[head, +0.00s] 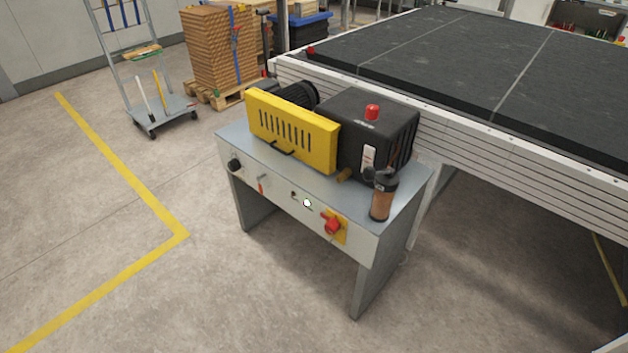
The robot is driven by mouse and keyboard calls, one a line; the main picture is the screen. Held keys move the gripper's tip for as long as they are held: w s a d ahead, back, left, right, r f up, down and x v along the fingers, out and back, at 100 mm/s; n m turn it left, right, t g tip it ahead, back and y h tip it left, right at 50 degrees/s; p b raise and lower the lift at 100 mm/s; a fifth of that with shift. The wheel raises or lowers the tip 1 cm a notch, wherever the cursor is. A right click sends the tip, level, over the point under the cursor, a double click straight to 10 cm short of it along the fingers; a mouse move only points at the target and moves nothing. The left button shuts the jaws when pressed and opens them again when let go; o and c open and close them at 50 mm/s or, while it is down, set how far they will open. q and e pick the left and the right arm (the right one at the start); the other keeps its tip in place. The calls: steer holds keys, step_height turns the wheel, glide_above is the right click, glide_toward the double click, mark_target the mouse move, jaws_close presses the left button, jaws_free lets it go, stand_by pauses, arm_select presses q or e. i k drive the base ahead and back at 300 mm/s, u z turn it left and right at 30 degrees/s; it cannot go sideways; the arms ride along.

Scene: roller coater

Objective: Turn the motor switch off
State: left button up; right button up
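A grey metal stand (355,257) carries a row of controls on its front panel. At the panel's right end is a red rotary switch (332,226) on a yellow plate (342,233). Left of it are a white round button or lamp (307,203) and a small dark switch (293,194). Further left are a small metal lever (263,177) and a black knob (234,165). No readable label shows which control is the motor switch, and its set position is too small to tell. Neither gripper is in view.
On the stand are a yellow slotted guard (300,135), a black motor housing (385,120) with a red cap, and a brown-and-black canister (382,198). A large black-topped table (470,60) stands behind. A trolley (160,115) is at back left. The floor in front is clear.

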mark_target(332, 225)
steer(key=u, duration=0.45)
steer(key=k, duration=0.3)
steer(key=z, duration=1.3)
steer(key=i, duration=1.15)
steer(key=u, duration=0.85)
